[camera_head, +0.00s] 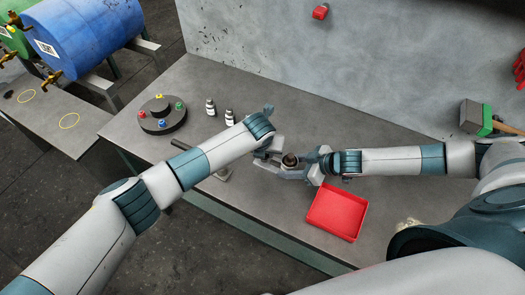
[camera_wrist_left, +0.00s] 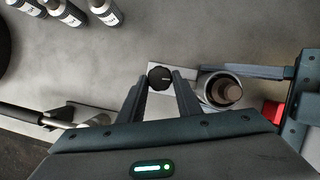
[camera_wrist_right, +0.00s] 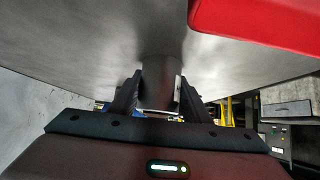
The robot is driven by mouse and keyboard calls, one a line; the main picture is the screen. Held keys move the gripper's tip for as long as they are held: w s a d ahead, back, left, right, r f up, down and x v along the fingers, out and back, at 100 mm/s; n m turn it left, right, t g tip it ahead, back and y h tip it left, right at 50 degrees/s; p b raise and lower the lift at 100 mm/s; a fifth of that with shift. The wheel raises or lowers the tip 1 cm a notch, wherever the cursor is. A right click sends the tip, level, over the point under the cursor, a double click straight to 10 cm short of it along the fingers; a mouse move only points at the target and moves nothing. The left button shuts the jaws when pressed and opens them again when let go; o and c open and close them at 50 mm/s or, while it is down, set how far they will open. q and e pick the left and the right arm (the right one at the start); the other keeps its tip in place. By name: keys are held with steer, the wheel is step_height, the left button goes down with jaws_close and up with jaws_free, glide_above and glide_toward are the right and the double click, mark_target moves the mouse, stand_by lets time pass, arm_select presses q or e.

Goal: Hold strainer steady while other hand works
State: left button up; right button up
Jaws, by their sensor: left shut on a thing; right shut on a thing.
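The strainer (camera_head: 290,160) is a grey metal cylinder with a brown round top, above the workbench. My right gripper (camera_head: 316,164) is shut on it from the right. In the right wrist view the strainer's grey body (camera_wrist_right: 160,72) stands between the fingers. The left wrist view shows the brown top (camera_wrist_left: 228,91) and the rim around it. My left gripper (camera_wrist_left: 160,92) is shut on a small black round-topped piece (camera_wrist_left: 160,77) just left of the strainer. A flat light-grey part lies beside that piece; whether it joins the strainer I cannot tell. My left forearm partly hides this in the head view.
A red tray (camera_head: 337,212) lies just below the right gripper. A hammer-like tool (camera_head: 222,173) lies near the front edge. Small bottles (camera_head: 229,117) and a dark round stand with coloured knobs (camera_head: 162,120) are at left. A green-ended block tool (camera_head: 475,118) is at right.

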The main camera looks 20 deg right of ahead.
arm_select(q)
steer(key=n, duration=0.1)
steer(key=n+y, duration=0.1)
steer(key=n, duration=0.1)
steer(key=shift+s+d+n, duration=0.1)
steer(key=shift+d+n, duration=0.1)
steer(key=shift+n, duration=0.1)
steer(key=shift+d+n+t+y, duration=0.1)
steer(key=shift+n+t+y, duration=0.2)
steer(key=shift+n+y, duration=0.85)
steer(key=shift+n+h, duration=0.25)
steer(key=shift+n, duration=0.3)
steer(key=o, duration=1.1)
steer(key=v, duration=1.2)
